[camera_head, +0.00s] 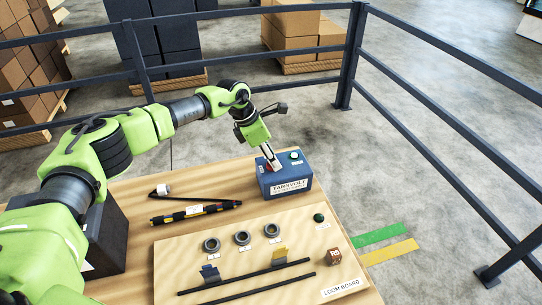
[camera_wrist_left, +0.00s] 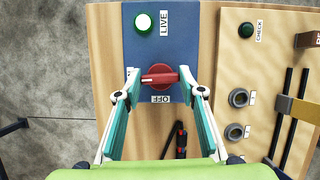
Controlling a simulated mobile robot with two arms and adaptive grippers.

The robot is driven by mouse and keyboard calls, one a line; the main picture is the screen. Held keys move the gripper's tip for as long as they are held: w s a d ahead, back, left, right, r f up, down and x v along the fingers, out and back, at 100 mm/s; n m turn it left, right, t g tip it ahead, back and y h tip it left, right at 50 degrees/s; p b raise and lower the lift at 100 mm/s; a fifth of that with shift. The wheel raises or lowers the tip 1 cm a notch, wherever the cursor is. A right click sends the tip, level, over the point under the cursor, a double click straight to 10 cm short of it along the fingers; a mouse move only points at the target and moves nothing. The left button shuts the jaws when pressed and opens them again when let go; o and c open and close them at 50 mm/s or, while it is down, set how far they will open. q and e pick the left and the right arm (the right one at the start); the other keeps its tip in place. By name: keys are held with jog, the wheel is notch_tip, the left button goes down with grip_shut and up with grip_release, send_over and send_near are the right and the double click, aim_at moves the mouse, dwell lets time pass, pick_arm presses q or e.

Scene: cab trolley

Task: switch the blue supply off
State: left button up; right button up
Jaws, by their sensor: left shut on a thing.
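The blue supply (camera_head: 286,178), a box labelled TARNVOLT, stands at the far right of the wooden table. On its top in the left wrist view are a red rotary knob (camera_wrist_left: 160,77) with a white mark pointing left, a lamp (camera_wrist_left: 143,24) glowing pale green, a LIVE label (camera_wrist_left: 163,24) beside the lamp and an OFF label (camera_wrist_left: 160,99) below the knob. My left gripper (camera_head: 271,164) reaches down onto the box. In the left wrist view, its fingers (camera_wrist_left: 160,74) are shut on the knob, one on each side. My right gripper is not in view.
The loom board (camera_head: 180,260), with rings, black bars, clips and a green CHECK button (camera_head: 319,217), lies in front of the supply. A black-and-yellow tool (camera_head: 195,212) lies to the left. Dark railings (camera_head: 440,115) surround the table.

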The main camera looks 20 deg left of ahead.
pick_arm(q)
jog(key=n, duration=0.2)
jog(key=shift+d+n+t+y, duration=0.1)
jog(key=shift+n+t+y, duration=0.2)
jog(key=shift+n+t, duration=0.1)
jog(key=shift+n+y+b, duration=0.3)
jog(key=shift+n+b, duration=0.05)
jog(key=shift+n, duration=0.65)
jog(key=shift+d+f+n+t+y+b, duration=0.1)
jog(key=shift+n+t+y+b, duration=0.3)
jog(key=shift+n+b, duration=0.35)
jog(key=n+y+b, duration=0.1)
jog(key=n+b, duration=0.4)
jog(key=n+y+b, duration=0.1)
jog(key=n+b, duration=0.1)
jog(key=shift+d+n+y+b, duration=0.25)
jog(key=shift+y+b, duration=0.05)
jog(key=shift+n+g+y+b, duration=0.3)
jog(key=shift+n+y+b, duration=0.4)
jog(key=shift+n+b, duration=0.9)
jog(key=shift+r, duration=0.2)
jog(key=o, duration=1.1)
